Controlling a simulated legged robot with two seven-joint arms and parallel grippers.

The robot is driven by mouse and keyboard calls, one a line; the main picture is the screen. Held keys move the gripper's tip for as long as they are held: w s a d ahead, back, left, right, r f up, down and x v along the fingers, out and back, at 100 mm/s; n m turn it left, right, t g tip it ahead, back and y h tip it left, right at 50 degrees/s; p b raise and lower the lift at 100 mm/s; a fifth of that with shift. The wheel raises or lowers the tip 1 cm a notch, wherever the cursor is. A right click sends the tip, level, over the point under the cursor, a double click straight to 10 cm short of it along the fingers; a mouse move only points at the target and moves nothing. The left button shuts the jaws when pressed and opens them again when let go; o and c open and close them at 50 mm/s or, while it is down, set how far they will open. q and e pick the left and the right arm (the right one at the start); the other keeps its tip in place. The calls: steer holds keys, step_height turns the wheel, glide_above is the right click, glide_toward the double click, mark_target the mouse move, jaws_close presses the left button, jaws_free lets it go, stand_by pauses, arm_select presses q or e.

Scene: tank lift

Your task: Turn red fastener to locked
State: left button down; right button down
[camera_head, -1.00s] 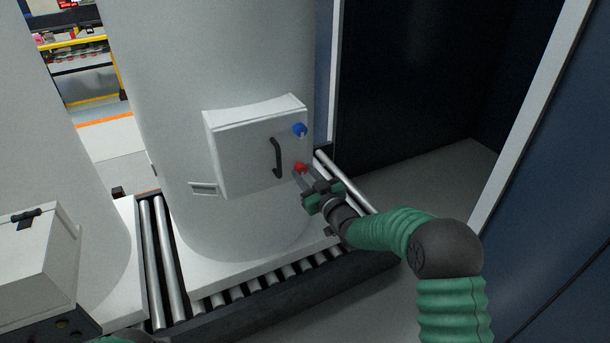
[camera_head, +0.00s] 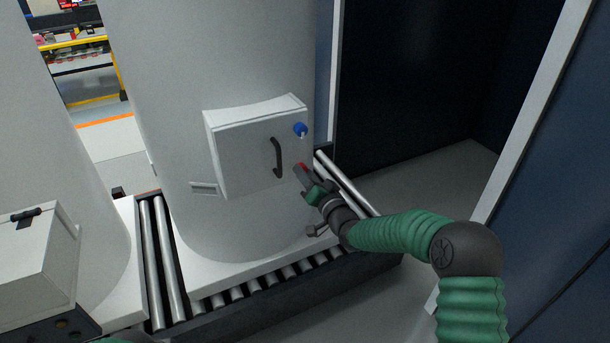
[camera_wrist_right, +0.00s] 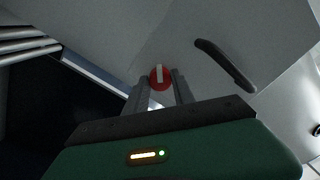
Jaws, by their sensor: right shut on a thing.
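The red fastener (camera_head: 302,167) is at the lower right corner of the white box door on the middle tank. In the right wrist view the red fastener (camera_wrist_right: 160,78) is a red disc with a white bar, between the fingertips. My right gripper (camera_head: 302,171) is shut on it and hides part of it in the head view. Its fingers also show in the right wrist view (camera_wrist_right: 161,84). A blue fastener (camera_head: 300,129) sits above it on the same door. Only a bit of green of my left arm shows at the bottom left edge; its gripper is out of view.
The white box (camera_head: 235,150) has a black handle (camera_head: 278,157) left of the red fastener. The tank (camera_head: 210,60) stands on a roller conveyor (camera_head: 245,300). Another tank with a box (camera_head: 35,255) is at the left. A dark panel (camera_head: 410,80) stands at the right.

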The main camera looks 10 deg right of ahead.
steer(key=shift+d+f+m+h, duration=0.1)
steer(key=shift+m+h, duration=0.05)
steer(key=shift+m, duration=2)
steer(key=shift+f+m+h, duration=0.1)
steer(key=shift+m+h, duration=0.05)
steer(key=shift+m, duration=2)
steer(key=c, duration=1.4)
jaws_free()
steer(key=o, duration=0.3)
steer(key=shift+o, duration=0.2)
steer(key=shift+r, duration=0.1)
